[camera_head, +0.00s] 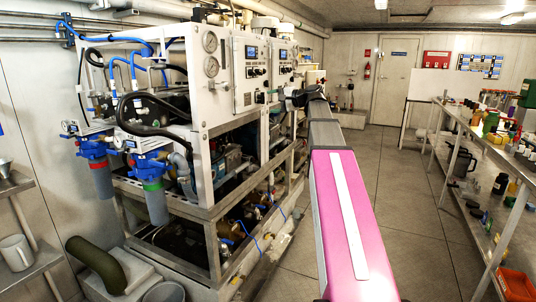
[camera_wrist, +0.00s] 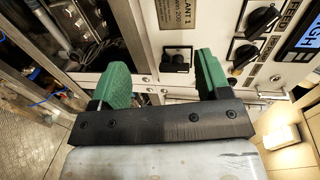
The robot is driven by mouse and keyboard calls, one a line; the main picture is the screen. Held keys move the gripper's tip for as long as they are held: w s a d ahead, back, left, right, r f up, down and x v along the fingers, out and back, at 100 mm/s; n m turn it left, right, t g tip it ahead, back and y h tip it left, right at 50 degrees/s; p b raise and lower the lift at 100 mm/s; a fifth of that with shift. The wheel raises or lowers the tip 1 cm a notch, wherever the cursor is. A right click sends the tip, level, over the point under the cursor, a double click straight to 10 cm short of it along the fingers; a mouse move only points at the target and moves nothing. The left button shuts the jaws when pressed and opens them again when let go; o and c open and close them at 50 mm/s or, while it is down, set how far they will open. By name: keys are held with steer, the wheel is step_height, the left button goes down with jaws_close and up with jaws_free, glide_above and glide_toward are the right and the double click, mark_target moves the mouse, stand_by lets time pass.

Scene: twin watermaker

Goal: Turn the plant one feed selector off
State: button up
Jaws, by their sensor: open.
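My gripper (camera_wrist: 162,62) has two green fingers held apart, with nothing between them. In the wrist view it is in front of a white control panel (camera_wrist: 218,35) with a partly cut-off "PLANT 1" label. A small black switch (camera_wrist: 177,60) shows between the fingertips, close to the right one. To the right of the right finger are two black rotary knobs, an upper one (camera_wrist: 262,20) and a lower one (camera_wrist: 245,55). Lettering ending in "EED" is beside the upper knob. I cannot tell for certain which knob is the feed selector.
In the head view the white watermaker cabinet (camera_head: 226,100) carries gauges and two screens. Blue-topped filters (camera_head: 150,165) hang at its left. Floor (camera_head: 420,220) is clear between it and the cluttered bench (camera_head: 480,135) at right. In the wrist view metal framing (camera_wrist: 50,40) stands at left.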

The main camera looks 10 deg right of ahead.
steer(key=s+a+f+g+h, duration=0.1)
steer(key=f, duration=0.9)
steer(key=s+a+f+n+g+h, duration=0.1)
steer(key=s+a+f+h, duration=0.1)
steer(key=f, duration=0.9)
steer(key=shift+g, duration=0.4)
steer(key=s+f+n+g+h, duration=0.2)
steer(key=s+f+h, duration=0.1)
steer(key=s+f, duration=0.5)
steer(key=s+f+n+g+h, duration=0.2)
steer(key=s+f, duration=0.6)
steer(key=f, duration=0.7)
steer(key=s+f+n+g+h, duration=0.2)
steer(key=s+f, duration=0.6)
steer(key=f, duration=0.4)
steer(key=shift+s+a+f+g+h, duration=0.2)
steer(key=shift+g+h, duration=0.3)
steer(key=shift+h, duration=0.7)
steer(key=shift+d, duration=0.1)
